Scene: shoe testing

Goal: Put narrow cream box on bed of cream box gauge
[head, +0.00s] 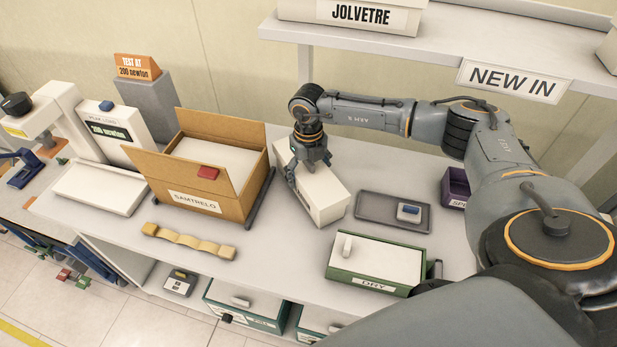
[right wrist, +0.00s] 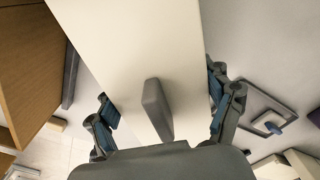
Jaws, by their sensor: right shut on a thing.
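The narrow cream box (head: 322,195) is at the middle of the bench, right of the open cardboard carton. My right gripper (head: 311,166) comes down over it from above and is shut on it. In the right wrist view the box (right wrist: 120,50) runs between the two fingers, with a grey tab (right wrist: 157,108) standing up from its top. I cannot tell whether its underside touches the bench. A cream gauge (head: 115,130) with a display and blue button stands at the left; its flat bed (head: 100,188) is in front and looks bare. My left gripper is not in view.
The SAMTRELO carton (head: 195,200) stands between box and gauge. A wavy tan strip (head: 188,241) lies in front of it. A grey tray (head: 375,208) and a green DRY box (head: 370,262) are at the right. A shelf (head: 430,50) overhangs the back.

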